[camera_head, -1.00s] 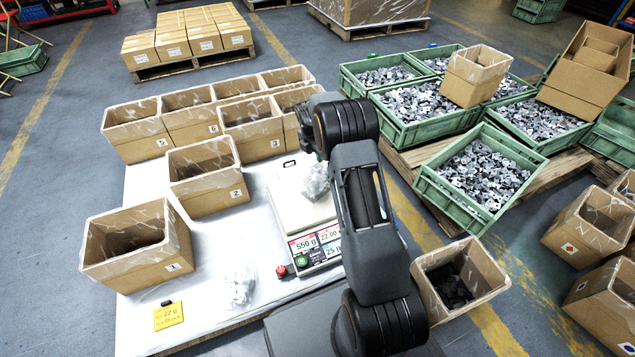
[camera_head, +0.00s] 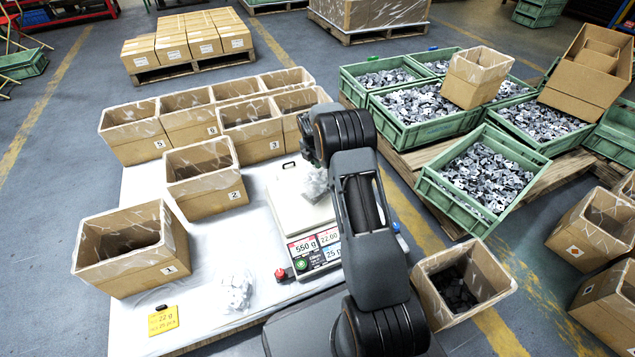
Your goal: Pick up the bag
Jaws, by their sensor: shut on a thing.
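A clear plastic bag of small grey parts (camera_head: 315,184) is at the right side of the white scale plate (camera_head: 290,212). My gripper (camera_head: 312,166) is above it, pointing down, and is shut on its top. The fingertips are mostly hidden by my wrist and forearm. I cannot tell whether the bag's underside touches the plate. A second clear bag (camera_head: 236,292) lies on the white table, left of the scale and apart from my gripper. The scale display (camera_head: 314,247) reads 550 g.
Open cardboard boxes with numbers, such as box 1 (camera_head: 130,250) and box 2 (camera_head: 205,178), stand on the table's left and back. A yellow card (camera_head: 163,321) lies in front. Green crates of parts (camera_head: 480,180) and a box (camera_head: 458,285) are at the right.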

